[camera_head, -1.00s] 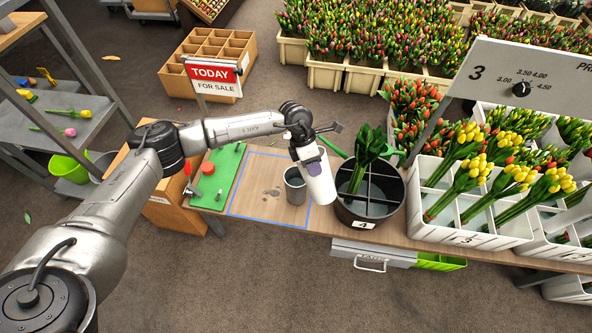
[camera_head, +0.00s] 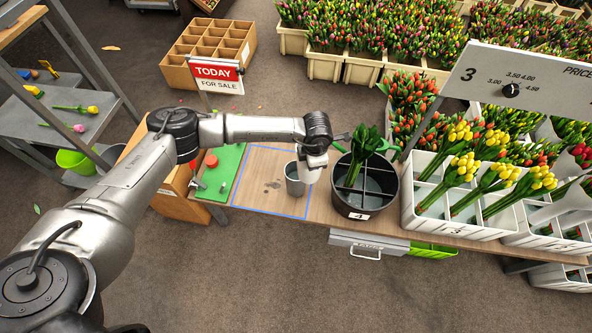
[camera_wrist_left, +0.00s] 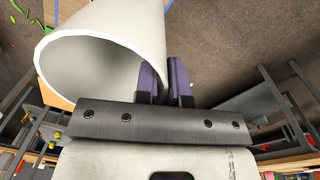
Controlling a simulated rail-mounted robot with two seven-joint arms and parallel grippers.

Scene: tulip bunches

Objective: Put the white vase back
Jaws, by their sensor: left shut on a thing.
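The white vase (camera_head: 313,173) is in my left gripper (camera_head: 317,156), over the table between the grey cup (camera_head: 294,179) and the black divided bucket (camera_head: 366,197). Only a small part of it shows under my wrist in the head view. In the left wrist view the white vase (camera_wrist_left: 105,45) lies tilted with its open rim toward the camera. The purple fingers of my left gripper (camera_wrist_left: 165,78) are shut on its wall. I cannot tell whether its base touches the table. My right gripper is not in view.
The blue-outlined table area (camera_head: 262,185) is mostly clear, with the grey cup at its right edge. A green mat (camera_head: 221,176) lies left of it. The bucket holds a green-leaved bunch (camera_head: 364,152). White divided crates (camera_head: 430,211) of tulips stand at the right.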

